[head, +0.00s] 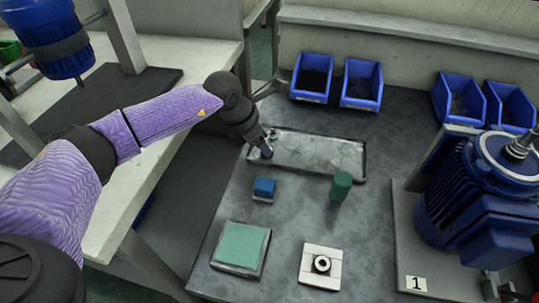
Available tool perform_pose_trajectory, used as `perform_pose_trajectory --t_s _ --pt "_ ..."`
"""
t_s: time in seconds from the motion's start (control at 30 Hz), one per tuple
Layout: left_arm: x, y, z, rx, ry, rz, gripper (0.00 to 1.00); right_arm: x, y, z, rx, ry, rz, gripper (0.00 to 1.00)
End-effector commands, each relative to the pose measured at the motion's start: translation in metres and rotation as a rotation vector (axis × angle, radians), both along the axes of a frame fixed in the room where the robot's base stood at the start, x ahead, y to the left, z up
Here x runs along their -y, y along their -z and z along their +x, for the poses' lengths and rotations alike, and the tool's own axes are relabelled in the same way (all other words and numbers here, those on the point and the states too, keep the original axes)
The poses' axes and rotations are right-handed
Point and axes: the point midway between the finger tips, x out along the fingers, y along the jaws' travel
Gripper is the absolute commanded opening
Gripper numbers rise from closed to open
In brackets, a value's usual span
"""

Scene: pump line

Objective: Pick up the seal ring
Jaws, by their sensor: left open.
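A small dark ring (321,265), which looks like the seal ring, lies on a white square block (318,280) near the front of the grey table. Its centre looks pale. My left gripper (266,149) is at the left end of the shallow metal tray (325,134), well behind and to the left of the ring, and apart from it. Its fingers are small and dark here, and I see nothing held in them; the jaws are open. My right gripper is not in view.
A blue block (264,187), a green cylinder (341,187) and a green pad (240,245) stand around the ring. A blue motor (475,195) on a plate marked 1 fills the right. Several blue bins (361,85) line the back.

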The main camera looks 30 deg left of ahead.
Motion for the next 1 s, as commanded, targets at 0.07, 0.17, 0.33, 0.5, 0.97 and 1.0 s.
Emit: perform_pose_trajectory --t_s 0.07,0.17,0.33,0.5,0.97,1.0 --pt "0.004 0.020 0.008 -0.006 0.001 -0.001 0.59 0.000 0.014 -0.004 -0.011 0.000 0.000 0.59" --pt "0.006 0.027 0.011 -0.004 0.000 -0.001 0.59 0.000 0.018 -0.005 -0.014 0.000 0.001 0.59" --pt "0.007 0.025 0.012 0.000 0.000 -0.001 0.59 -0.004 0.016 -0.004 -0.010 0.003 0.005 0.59" --pt "0.007 0.025 0.012 0.000 0.000 -0.001 0.34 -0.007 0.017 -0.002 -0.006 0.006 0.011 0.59" --pt "0.007 0.020 0.012 0.001 0.000 -0.002 0.00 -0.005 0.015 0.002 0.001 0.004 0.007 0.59" --pt "0.007 0.013 0.012 0.003 0.000 -0.002 0.00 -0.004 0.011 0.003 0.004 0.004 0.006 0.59"
